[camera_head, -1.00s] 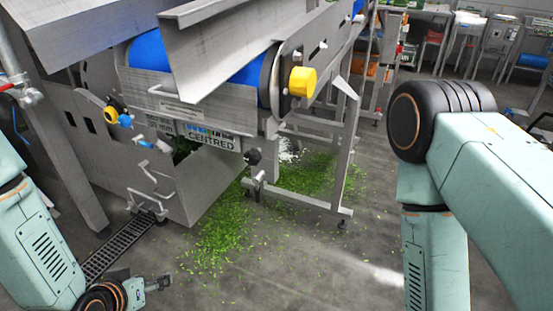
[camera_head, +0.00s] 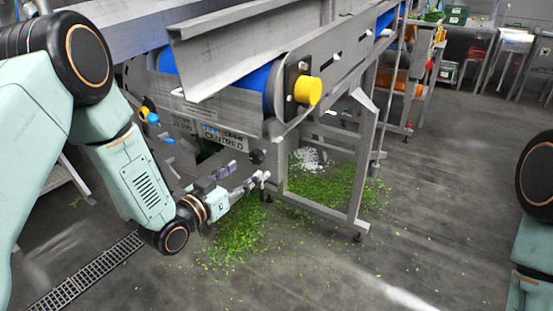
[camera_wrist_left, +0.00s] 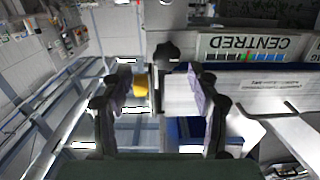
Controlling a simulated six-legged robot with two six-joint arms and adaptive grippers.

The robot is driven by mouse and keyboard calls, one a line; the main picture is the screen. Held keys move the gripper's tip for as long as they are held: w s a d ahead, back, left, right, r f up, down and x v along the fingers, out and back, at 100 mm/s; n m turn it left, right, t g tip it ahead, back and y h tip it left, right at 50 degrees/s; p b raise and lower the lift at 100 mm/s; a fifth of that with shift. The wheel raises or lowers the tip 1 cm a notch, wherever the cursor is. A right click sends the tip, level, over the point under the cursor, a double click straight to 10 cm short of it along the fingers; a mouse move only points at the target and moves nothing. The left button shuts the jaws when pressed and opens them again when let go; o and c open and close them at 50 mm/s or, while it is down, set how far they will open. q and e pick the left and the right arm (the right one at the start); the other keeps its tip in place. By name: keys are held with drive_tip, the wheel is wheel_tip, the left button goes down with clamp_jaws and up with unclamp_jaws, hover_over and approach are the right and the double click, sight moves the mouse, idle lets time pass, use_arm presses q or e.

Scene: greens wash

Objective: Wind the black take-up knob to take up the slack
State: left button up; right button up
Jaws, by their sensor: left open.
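The black take-up knob (camera_head: 257,156) sits on the conveyor frame, right of the "CENTRED" plate (camera_head: 224,137). My left gripper (camera_head: 243,176) is just below and left of the knob in the head view, with nothing held. In the left wrist view the black knob (camera_wrist_left: 166,52) shows ahead, between and beyond the two open fingers (camera_wrist_left: 160,80). The gap between fingers and knob is hard to judge. The plate (camera_wrist_left: 248,45) appears upside down there. My right gripper is out of view; only part of that arm shows at the right edge.
Steel legs (camera_head: 359,190) stand to the right. Green scraps (camera_head: 240,232) cover the floor below, beside a drain grate (camera_head: 85,272). Open floor lies to the front right.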

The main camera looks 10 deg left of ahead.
sight(253, 159)
use_arm(q)
drive_tip(key=x, duration=0.2)
drive_tip(key=b+x, duration=0.1)
drive_tip(key=x, duration=0.2)
drive_tip(key=shift+w+a+r, duration=0.2)
drive_tip(key=shift+w+r, duration=0.1)
drive_tip(key=shift+w, duration=0.15)
drive_tip(key=shift+w+b, duration=0.4)
drive_tip(key=shift+w, duration=0.45)
drive_tip(key=shift+w+d, duration=0.1)
drive_tip(key=shift+d, duration=0.15)
drive_tip(key=shift+a, duration=0.2)
drive_tip(key=c, duration=0.4)
drive_tip(key=shift+d, duration=0.15)
drive_tip(key=c, duration=0.8)
